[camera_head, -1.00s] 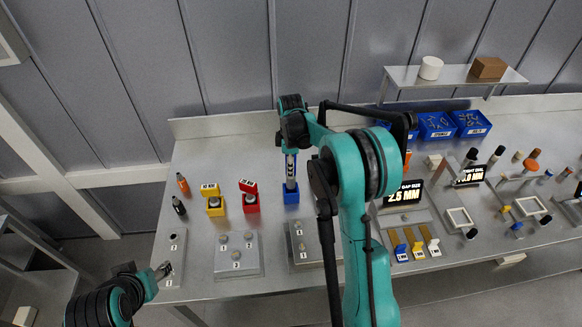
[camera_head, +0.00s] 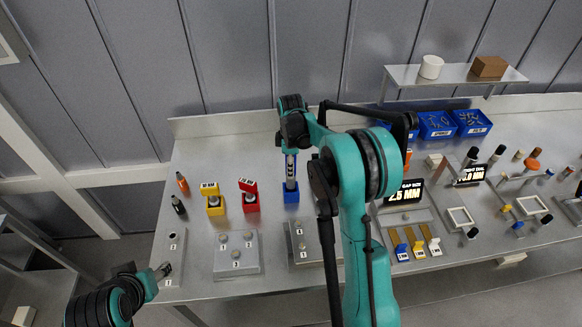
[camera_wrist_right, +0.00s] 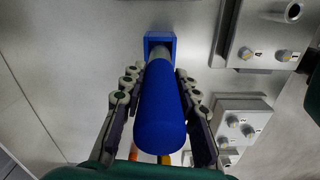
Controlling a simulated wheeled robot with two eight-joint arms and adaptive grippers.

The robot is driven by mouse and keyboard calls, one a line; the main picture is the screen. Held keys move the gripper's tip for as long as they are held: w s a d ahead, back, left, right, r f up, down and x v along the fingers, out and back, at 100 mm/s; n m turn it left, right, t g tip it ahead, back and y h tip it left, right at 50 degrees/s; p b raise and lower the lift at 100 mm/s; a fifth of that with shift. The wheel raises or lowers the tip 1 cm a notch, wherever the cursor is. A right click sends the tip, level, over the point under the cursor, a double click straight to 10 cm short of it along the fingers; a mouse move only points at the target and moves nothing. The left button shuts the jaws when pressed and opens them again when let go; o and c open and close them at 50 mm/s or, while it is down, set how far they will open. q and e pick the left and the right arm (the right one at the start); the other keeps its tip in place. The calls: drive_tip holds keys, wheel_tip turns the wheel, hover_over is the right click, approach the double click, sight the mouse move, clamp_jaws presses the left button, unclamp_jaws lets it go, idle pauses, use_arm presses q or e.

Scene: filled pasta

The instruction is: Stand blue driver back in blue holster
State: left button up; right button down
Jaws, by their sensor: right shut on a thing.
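The blue driver (camera_wrist_right: 160,110) is between the fingers of my right gripper (camera_wrist_right: 158,95), which is shut on its thick handle. Its grey lower part points into the open top of the blue holster (camera_wrist_right: 160,40); how deep it sits I cannot tell. In the head view, my right gripper (camera_head: 290,158) is directly above the blue holster (camera_head: 291,196), with the driver mostly hidden by the gripper. My left gripper (camera_head: 164,271) is low at the table's left front edge, away from the holster; its jaw opening is too small to read.
Yellow (camera_head: 214,207) and red (camera_head: 250,206) holders stand left of the blue holster. Grey plates with numbered knobs (camera_head: 237,254) lie in front. Blue bins (camera_head: 436,125) are at the back right.

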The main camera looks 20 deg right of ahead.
drive_tip(key=shift+f+b, duration=2.3)
drive_tip(key=shift+f, duration=0.8)
idle(0.6)
drive_tip(key=c, duration=1.1)
unclamp_jaws()
drive_tip(key=shift+o, duration=0.2)
wheel_tip(320, 180, up, 12)
